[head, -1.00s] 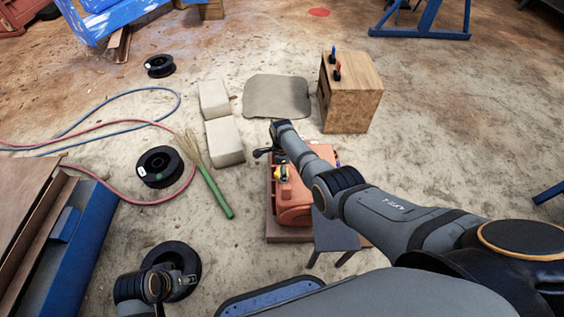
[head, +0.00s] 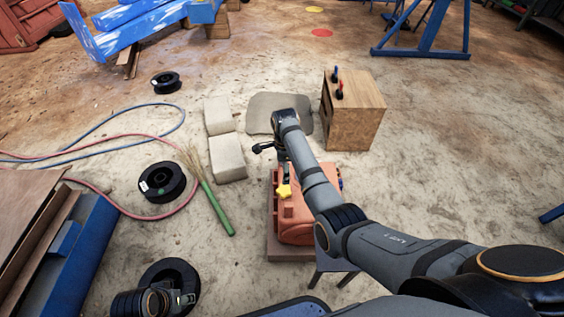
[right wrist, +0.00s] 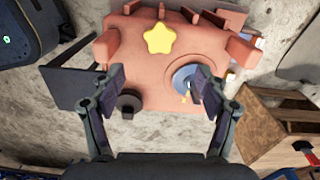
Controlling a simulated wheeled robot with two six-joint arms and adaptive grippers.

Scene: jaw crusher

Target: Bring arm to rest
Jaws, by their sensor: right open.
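The orange jaw crusher (head: 295,226) stands on a low base in the middle of the head view. A yellow star-shaped knob (head: 284,192) sits on it; the knob also shows in the right wrist view (right wrist: 159,38). My right gripper (right wrist: 157,82) is open and empty, its fingers apart with the crusher body and a grey-blue disc (right wrist: 186,79) behind them. In the head view my right arm reaches over the crusher, and its gripper is partly hidden by the wrist. My left arm shows at the bottom left; its gripper (head: 186,299) is small and its fingers are unclear.
A wooden box (head: 352,112) with red and blue handled items stands behind right of the crusher. Pale blocks (head: 227,158), a grey mat (head: 262,113), a green-handled brush (head: 218,208), black spools (head: 162,181) and hoses lie around.

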